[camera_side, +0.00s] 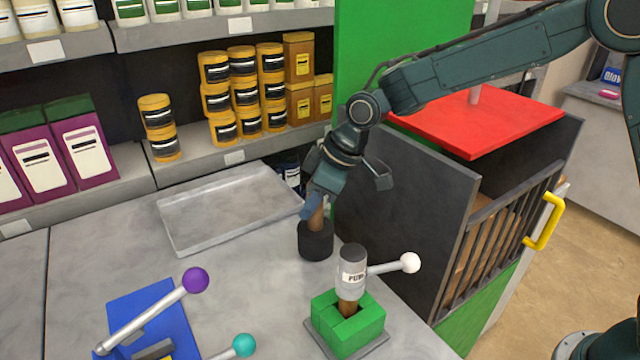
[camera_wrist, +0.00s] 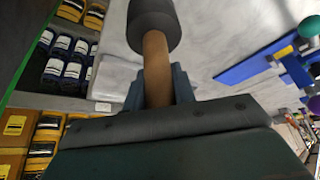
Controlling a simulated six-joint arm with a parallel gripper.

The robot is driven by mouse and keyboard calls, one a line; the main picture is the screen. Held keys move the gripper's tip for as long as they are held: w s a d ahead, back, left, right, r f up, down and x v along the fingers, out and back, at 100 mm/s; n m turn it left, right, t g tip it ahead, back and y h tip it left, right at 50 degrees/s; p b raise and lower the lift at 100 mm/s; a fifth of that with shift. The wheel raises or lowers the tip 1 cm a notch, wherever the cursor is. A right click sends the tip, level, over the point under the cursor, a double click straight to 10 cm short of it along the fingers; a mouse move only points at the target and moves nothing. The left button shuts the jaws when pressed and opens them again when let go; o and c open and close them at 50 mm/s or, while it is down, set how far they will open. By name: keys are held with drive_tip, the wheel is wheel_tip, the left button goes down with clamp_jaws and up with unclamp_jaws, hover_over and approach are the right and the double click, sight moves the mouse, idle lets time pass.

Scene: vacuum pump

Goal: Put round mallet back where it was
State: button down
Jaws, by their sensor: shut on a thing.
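The round mallet has a dark cylindrical head (camera_side: 316,241) and a brown wooden handle (camera_side: 317,215). My gripper (camera_side: 315,203) is shut on the handle from above. The mallet is upright with its head down, at the back of the grey table beside the tray. I cannot tell whether the head touches the table. In the wrist view the mallet head (camera_wrist: 152,25) is at the top, and the handle (camera_wrist: 157,70) runs down between my fingers.
An empty grey tray (camera_side: 190,240) lies left of the mallet. A green block with a grey pump (camera_side: 352,262) and white-knobbed lever stands in front. A blue base (camera_side: 130,305) with a purple-knobbed lever is front left. A dark cabinet (camera_side: 390,190) stands close on the right.

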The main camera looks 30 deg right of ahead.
drive_tip(key=c, duration=1.1)
unclamp_jaws()
drive_tip(key=shift+f, duration=0.1)
drive_tip(key=shift+c, duration=0.2)
drive_tip(key=v, duration=1.2)
